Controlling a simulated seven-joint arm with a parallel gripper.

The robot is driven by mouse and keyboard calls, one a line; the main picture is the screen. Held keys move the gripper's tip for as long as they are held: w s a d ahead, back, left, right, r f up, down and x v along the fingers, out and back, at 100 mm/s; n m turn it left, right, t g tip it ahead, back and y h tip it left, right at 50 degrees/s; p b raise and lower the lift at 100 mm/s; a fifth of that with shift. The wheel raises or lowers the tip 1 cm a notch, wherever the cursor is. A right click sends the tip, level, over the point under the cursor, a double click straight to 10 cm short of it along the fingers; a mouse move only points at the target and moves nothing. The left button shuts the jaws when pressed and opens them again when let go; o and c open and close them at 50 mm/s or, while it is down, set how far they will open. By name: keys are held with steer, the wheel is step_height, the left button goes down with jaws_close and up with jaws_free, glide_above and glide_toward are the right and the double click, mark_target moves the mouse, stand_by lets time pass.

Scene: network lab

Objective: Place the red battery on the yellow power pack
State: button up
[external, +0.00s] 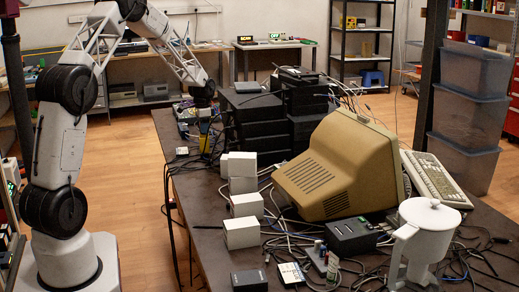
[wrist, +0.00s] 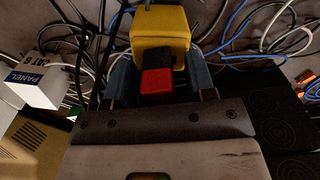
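The yellow power pack (wrist: 160,32) is a boxy block at the top middle of the wrist view. In the external view it shows as a small yellow shape (external: 205,137) at the table's left edge, below my gripper (external: 205,108). The red battery (wrist: 156,81) is a small red block with black beside it, in front of the pack in the wrist view. It lies between the blue-grey fingers of my gripper (wrist: 160,84). Dark shadow hides whether the fingers touch it. I cannot tell whether the battery touches the pack. I cannot make the battery out in the external view.
Black stacked devices (external: 265,125) stand right of my gripper. White boxes (external: 241,170), a beige monitor (external: 335,170) and a white jug (external: 424,235) stand nearer the camera. Cables (wrist: 235,40) surround the pack. A white box marked PANEL (wrist: 40,82) is at left in the wrist view.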

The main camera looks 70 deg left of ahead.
steer(key=shift+r, duration=0.1)
step_height(320, 180, up, 12)
steer(key=shift+r, duration=0.1)
stand_by(0.9)
steer(key=shift+d, duration=0.1)
stand_by(0.8)
steer(key=s+d+r, duration=0.1)
steer(key=d+r, duration=0.4)
steer(key=d, duration=0.8)
steer(key=s+d+r+t, duration=0.1)
steer(key=d+r, duration=0.4)
steer(key=d, duration=0.7)
steer(key=s+d+r, duration=0.1)
steer(key=d+r, duration=0.4)
steer(key=d, duration=0.8)
steer(key=s+d+r+t, duration=0.1)
steer(key=s+d, duration=0.5)
steer(key=d, duration=0.3)
steer(key=s+d+r, duration=0.1)
steer(key=s+d, duration=0.4)
steer(key=d, duration=0.3)
steer(key=s+d+f, duration=0.4)
steer(key=s+d, duration=0.6)
steer(key=s, duration=0.4)
steer(key=shift+s+t, duration=0.2)
steer(key=shift+t, duration=0.1)
